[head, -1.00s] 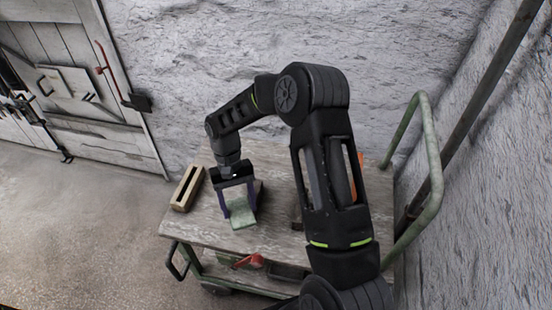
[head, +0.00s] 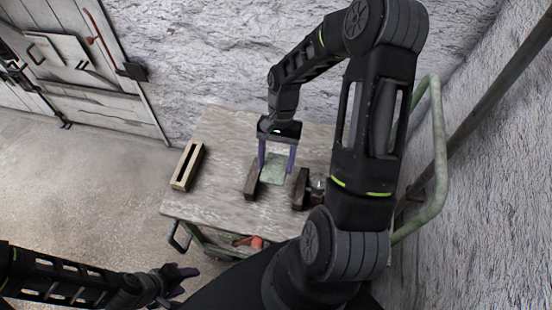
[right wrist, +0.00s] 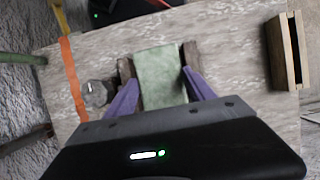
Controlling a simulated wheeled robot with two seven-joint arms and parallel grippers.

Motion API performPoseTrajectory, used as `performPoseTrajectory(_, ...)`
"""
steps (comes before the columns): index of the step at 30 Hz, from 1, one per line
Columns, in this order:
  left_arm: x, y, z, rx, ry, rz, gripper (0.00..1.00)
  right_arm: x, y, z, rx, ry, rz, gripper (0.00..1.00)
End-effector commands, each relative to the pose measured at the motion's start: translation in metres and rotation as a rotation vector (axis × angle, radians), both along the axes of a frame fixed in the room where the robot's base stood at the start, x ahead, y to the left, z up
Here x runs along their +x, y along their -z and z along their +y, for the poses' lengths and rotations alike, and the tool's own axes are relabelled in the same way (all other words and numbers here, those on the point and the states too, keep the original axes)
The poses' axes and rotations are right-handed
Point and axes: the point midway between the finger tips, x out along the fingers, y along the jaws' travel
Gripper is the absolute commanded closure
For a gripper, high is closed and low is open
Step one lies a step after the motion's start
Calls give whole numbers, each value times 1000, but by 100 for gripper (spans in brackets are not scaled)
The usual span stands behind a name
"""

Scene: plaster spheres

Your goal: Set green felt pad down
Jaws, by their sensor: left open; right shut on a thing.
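The green felt pad (head: 274,170) is a flat pale-green piece above the wooden cart top, at the gap between two dark wooden blocks, the left one (head: 252,180) and the right one (head: 300,188). My right gripper (head: 277,164) points down with its purple fingers on either side of the pad, shut on it. The pad also shows in the right wrist view (right wrist: 160,76), between the fingers. I cannot tell whether it touches the blocks or the top. My left gripper (head: 180,279) is open and empty at the lower left, away from the cart.
A slotted light wooden block (head: 187,166) stands at the left of the cart top (head: 215,195). A small metal object (right wrist: 97,93) and an orange strip (right wrist: 72,78) lie beside the dark blocks. The green cart handle (head: 438,150) rises at the right. The top's front left is clear.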

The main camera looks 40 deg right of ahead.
Motion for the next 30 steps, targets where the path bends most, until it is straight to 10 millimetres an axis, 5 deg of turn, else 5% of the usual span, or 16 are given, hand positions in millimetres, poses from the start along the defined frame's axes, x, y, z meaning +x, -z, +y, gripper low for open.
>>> performPoseTrajectory(12, 2, 32, -1, -4, 2, -7, 49, 0, 43, 0, 0, 0, 0, 76)
performPoseTrajectory(30, 3, 34, -1, -4, 2, -8, 49, 0, 48, 0, 0, 0, 0, 76)
